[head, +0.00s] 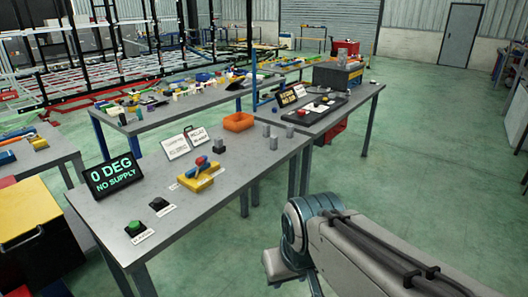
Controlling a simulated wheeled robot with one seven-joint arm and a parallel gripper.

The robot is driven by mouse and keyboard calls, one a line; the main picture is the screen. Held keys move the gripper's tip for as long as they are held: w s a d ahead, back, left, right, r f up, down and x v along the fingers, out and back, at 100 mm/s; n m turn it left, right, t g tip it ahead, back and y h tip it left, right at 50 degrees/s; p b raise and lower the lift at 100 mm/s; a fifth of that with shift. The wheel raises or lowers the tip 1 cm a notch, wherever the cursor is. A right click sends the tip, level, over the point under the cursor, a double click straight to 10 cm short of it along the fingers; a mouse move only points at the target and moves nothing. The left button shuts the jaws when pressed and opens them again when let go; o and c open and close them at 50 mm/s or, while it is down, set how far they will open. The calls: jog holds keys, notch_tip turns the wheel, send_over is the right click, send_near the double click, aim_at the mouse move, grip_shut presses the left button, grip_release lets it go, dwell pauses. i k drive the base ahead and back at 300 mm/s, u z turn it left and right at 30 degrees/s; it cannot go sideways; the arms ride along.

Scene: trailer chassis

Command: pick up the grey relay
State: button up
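Two small grey upright blocks stand near the right end of the front table (165,225): one grey block (266,131) a little behind another grey block (273,143). A third grey block (218,144) stands to their left in a dark base. Any of these could be the grey relay; they are too small to tell apart. My arm reaches in from the lower right, in front of the table and apart from the blocks. My gripper's fingers do not show.
An orange bin (238,122) stands behind the blocks. A yellow fixture (200,175) with red and blue parts, a "0 DEG NO SUPPLY" display (113,175) and a green button (133,228) stand further left. Another table (358,97) adjoins behind. The green floor at right is clear.

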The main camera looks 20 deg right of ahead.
aim_at(219, 141)
jog(key=z, duration=0.65)
jog(key=i, duration=0.6)
jog(key=z, duration=0.4)
jog(key=i, duration=1.45)
jog(key=u, duration=0.95)
jog(key=i, duration=0.75)
jog(key=u, duration=1.15)
jog(key=i, duration=0.25)
jog(key=u, duration=0.15)
